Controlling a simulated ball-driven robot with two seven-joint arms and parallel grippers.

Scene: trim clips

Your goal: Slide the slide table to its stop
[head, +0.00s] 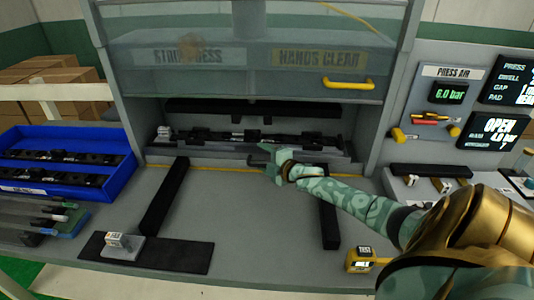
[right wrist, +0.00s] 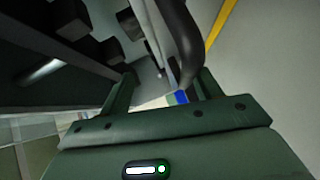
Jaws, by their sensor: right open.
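The slide table (head: 205,157) is a grey plate at the back of the bench, under the raised clear guard. A long black trim part (head: 295,139) lies along it. My right gripper (head: 262,163) is open at the table's front edge, near its middle. In the right wrist view, a dark curved bar (right wrist: 183,45), which looks like a handle, runs down close to the right-hand finger. I cannot tell whether it touches. The two fingers (right wrist: 162,88) stand apart with nothing clamped. My left gripper is out of view.
Two black rails (head: 166,195) run front to back on the bench, with clear grey surface between them. A clear guard with a yellow handle (head: 348,83) hangs above. A blue bin (head: 118,181) stands left; a yellow tester (head: 361,262) sits front right.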

